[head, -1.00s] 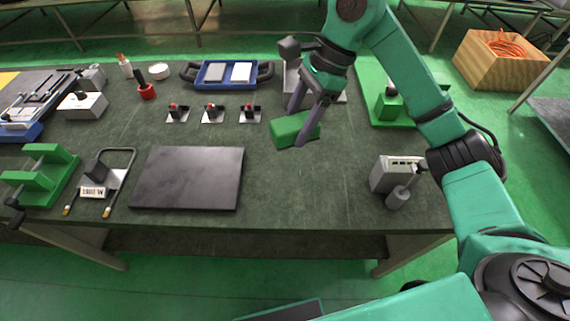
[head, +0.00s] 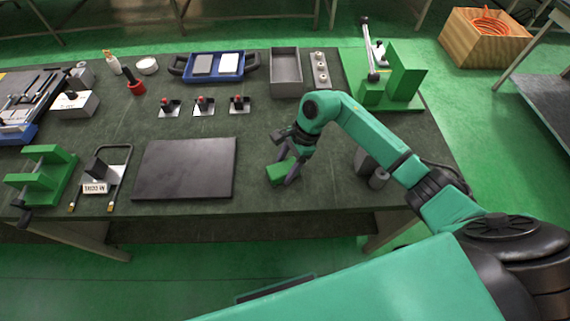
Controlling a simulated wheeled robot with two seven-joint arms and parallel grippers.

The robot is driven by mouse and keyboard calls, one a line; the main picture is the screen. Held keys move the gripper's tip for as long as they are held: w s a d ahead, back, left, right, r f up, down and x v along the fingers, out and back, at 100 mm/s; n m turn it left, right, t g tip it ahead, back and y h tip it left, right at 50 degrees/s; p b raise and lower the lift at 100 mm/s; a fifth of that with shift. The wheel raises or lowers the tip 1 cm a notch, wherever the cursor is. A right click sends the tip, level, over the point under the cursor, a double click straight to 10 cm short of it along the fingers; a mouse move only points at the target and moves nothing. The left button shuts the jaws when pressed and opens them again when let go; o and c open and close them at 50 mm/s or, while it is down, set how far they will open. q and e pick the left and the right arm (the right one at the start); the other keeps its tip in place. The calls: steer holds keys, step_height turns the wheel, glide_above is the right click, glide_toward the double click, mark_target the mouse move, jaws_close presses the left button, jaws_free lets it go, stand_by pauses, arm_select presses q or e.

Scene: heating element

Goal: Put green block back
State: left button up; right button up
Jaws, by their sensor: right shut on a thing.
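The green block (head: 279,173) is in the head view, right of the dark flat plate and near the front half of the table. My right gripper (head: 291,174) is shut on it, fingers pointing down. The block looks low over the table; I cannot tell whether it touches the surface. The fingers hide part of the block. My left gripper is not in view.
The dark plate (head: 184,169) lies left of the block. A green fixture (head: 404,76) stands at the back right, and a grey tray (head: 286,73) at the back. A grey box (head: 365,164) is partly hidden by my right arm. Table between the block and the grey tray is clear.

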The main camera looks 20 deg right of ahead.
steer(key=shift+w+f, duration=0.1)
steer(key=shift+f, duration=0.1)
steer(key=o, duration=1.3)
steer(key=shift+r, duration=0.1)
steer(key=shift+r, duration=0.15)
steer(key=p+v, duration=0.4)
steer(key=v, duration=0.8)
